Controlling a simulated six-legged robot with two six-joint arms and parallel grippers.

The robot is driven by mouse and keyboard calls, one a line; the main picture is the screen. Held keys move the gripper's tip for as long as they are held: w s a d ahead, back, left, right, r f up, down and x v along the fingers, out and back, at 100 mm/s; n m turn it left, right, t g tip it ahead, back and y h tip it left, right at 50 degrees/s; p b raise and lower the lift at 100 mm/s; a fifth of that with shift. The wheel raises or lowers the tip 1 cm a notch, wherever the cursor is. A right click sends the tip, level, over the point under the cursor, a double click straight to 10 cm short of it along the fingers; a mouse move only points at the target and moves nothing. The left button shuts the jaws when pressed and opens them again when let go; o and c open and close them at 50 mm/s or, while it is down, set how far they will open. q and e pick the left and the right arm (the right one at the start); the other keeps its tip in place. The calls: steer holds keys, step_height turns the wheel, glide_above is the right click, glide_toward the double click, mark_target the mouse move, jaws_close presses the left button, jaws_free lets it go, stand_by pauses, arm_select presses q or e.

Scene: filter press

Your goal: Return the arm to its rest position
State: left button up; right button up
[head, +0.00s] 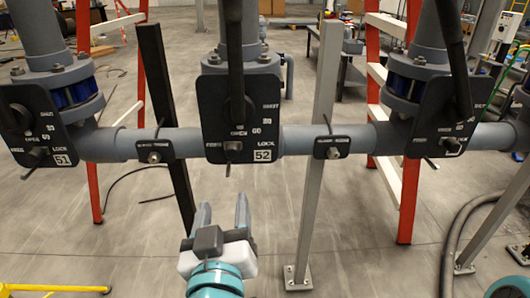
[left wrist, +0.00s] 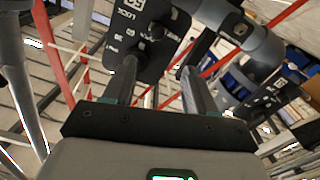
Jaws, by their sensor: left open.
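My left gripper (head: 222,208) is at the lower middle of the head view, its two grey fingers apart and pointing away from me. Nothing shows between them. It is below and in front of the black valve plate marked 52 (head: 241,110), with floor visible between the fingertips and the plate. In the left wrist view the open fingers (left wrist: 158,72) reach towards a black plate (left wrist: 140,38) and grey pipe; whether they touch it cannot be told. My right gripper is out of view; only a teal piece of my body shows at the lower right corner.
A grey horizontal pipe (head: 300,139) crosses the view. Valve plate 51 (head: 45,125) is on the left and another valve plate (head: 445,125) on the right. Black and grey posts (head: 312,185) and red ladder legs stand behind. A dark hose (head: 452,235) lies at right. The lower floor is largely clear.

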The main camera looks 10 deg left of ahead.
arm_select(q)
steer(key=w+a+f+g+y+p, duration=0.35)
steer(key=w+a+f+p, duration=0.2)
steer(key=a+f, duration=0.25)
step_height(320, 180, down, 13)
steer(key=a+m+g+h+p, duration=0.1)
steer(key=m+g+h+p, duration=0.2)
steer(key=g+p, duration=0.1)
steer(key=s+d+f+g+h+p, duration=0.1)
steer(key=s+f+g+h, duration=0.15)
steer(key=f, duration=0.35)
steer(key=s+d+f+g+h+p, duration=0.1)
steer(key=s+d+f+h, duration=0.1)
steer(key=s+f, duration=0.3)
steer(key=s+d+f+m+g+h, duration=0.1)
steer(key=s+d+f+g+h, duration=0.4)
steer(key=s+d, duration=0.4)
steer(key=shift+s+f+g, duration=0.15)
steer(key=shift+f+g, duration=0.05)
steer(key=shift+g, duration=0.3)
